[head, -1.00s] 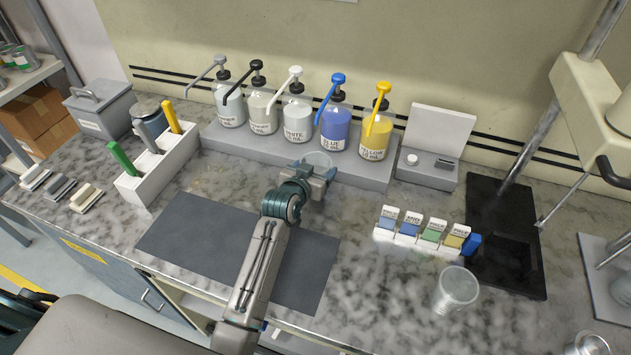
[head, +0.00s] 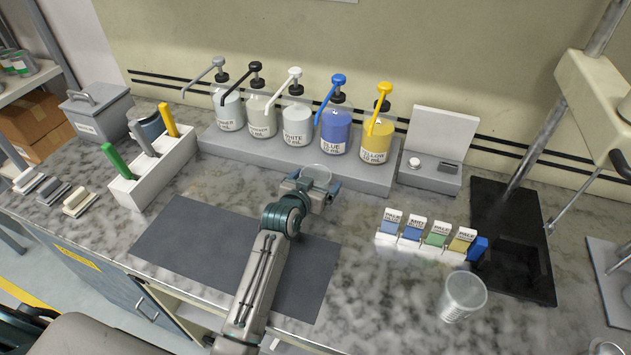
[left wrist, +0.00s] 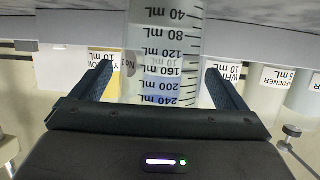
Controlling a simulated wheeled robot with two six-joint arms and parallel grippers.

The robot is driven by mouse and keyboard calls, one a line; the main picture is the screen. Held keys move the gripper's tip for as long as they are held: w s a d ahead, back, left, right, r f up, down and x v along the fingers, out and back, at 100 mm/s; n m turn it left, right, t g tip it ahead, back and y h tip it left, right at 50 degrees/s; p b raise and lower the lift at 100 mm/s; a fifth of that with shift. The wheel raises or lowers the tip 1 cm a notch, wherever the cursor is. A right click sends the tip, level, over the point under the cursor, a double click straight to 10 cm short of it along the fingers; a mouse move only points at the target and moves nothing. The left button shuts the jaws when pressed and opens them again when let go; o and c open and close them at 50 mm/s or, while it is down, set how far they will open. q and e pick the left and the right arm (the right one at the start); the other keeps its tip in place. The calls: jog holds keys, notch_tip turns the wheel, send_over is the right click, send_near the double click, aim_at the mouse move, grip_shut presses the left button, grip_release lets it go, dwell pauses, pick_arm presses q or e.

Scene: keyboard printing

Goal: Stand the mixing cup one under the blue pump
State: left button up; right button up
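A clear cup (head: 316,173) stands upright in front of the pump platform, below the spout of the blue pump (head: 326,98). In the left wrist view the cup (left wrist: 163,50) appears upside down with its mL scale, and coloured bottles show through and behind it. My left gripper (head: 312,188) is at the near side of the cup, with one finger on each side. In the wrist view a gap shows between the left finger and the cup, so the fingers look open around it. The cup's base is hidden in the head view. My right gripper is not in view.
The blue bottle (head: 335,131) stands between the white bottle (head: 297,125) and yellow bottle (head: 376,140) on the grey platform (head: 225,145). Another clear cup (head: 462,295) stands at right near the card rack (head: 428,248). A dark mat (head: 190,255) lies flat under my left arm.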

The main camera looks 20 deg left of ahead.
pick_arm(q)
jog(key=shift+r, duration=0.15)
jog(key=shift+s, duration=0.25)
jog(key=b+v, duration=0.2)
jog(key=v, duration=0.9)
jog(key=shift+s+r, duration=0.25)
